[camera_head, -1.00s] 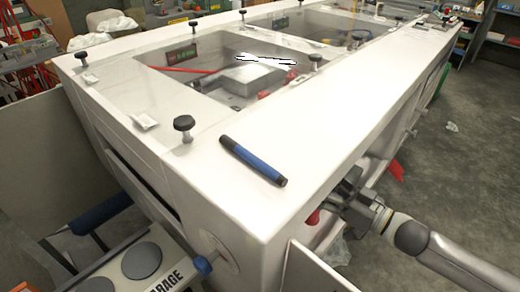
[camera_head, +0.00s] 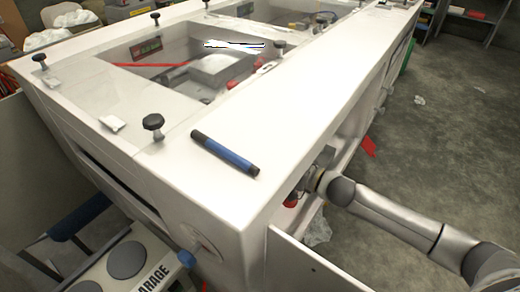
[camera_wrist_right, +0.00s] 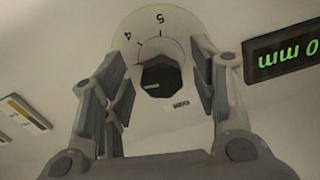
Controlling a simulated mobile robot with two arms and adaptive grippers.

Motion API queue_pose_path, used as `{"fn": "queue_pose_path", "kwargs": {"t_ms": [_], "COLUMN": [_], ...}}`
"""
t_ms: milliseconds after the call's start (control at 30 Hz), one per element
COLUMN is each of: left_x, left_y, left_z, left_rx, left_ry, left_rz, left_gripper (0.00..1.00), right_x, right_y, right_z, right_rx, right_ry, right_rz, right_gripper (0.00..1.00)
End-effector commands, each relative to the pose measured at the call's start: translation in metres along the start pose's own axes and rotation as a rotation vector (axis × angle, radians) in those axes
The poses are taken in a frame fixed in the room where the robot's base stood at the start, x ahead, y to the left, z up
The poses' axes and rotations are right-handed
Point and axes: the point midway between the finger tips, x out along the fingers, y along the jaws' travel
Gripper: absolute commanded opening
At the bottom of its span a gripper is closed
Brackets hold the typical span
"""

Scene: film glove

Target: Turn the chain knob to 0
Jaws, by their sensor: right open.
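The knob (camera_wrist_right: 160,78) is a dark, faceted knob on a round pale dial (camera_wrist_right: 143,22) marked 4 and 5, in the right wrist view. My right gripper (camera_wrist_right: 157,75) is open, with one finger on each side of the knob in the picture. I see gaps between the fingers and the knob; how deep they reach around it I cannot tell. In the head view my right gripper (camera_head: 308,185) is at the machine's right side, partly hidden by its wall and a panel. My left gripper is not in view.
A green-lit display (camera_wrist_right: 285,60) reading 0 mm, upside down, is right of the dial. A label (camera_wrist_right: 25,113) is at left. The white machine (camera_head: 285,115) carries a blue marker (camera_head: 226,153) and several black knobs. Open floor (camera_head: 450,130) lies to the right.

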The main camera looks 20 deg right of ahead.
Motion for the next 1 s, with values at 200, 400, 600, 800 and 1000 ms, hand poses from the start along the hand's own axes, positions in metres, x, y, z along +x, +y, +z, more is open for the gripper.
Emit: {"fn": "queue_pose_path", "kwargs": {"t_ms": [200,400,600,800,1000], "left_x": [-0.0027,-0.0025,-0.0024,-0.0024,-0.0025], "left_y": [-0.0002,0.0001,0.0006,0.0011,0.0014], "left_z": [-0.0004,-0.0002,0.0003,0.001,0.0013], "left_rx": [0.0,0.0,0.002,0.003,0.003], "left_ry": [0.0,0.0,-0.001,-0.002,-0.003], "left_rz": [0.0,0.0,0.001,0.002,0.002], "left_gripper": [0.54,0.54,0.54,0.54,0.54], "right_x": [0.0118,0.0123,0.0121,0.0119,0.0119], "right_y": [-0.0006,-0.0005,-0.0005,-0.0004,-0.0003], "right_z": [-0.0007,-0.0001,-0.0002,-0.0002,-0.0003], "right_rx": [0.0,0.0,0.0,0.0,-0.009], "right_ry": [0.001,0.0,0.0,0.0,0.0], "right_rz": [-0.001,-0.001,-0.001,-0.001,-0.001], "right_gripper": [0.54,0.54,0.38,0.12,0.08]}}
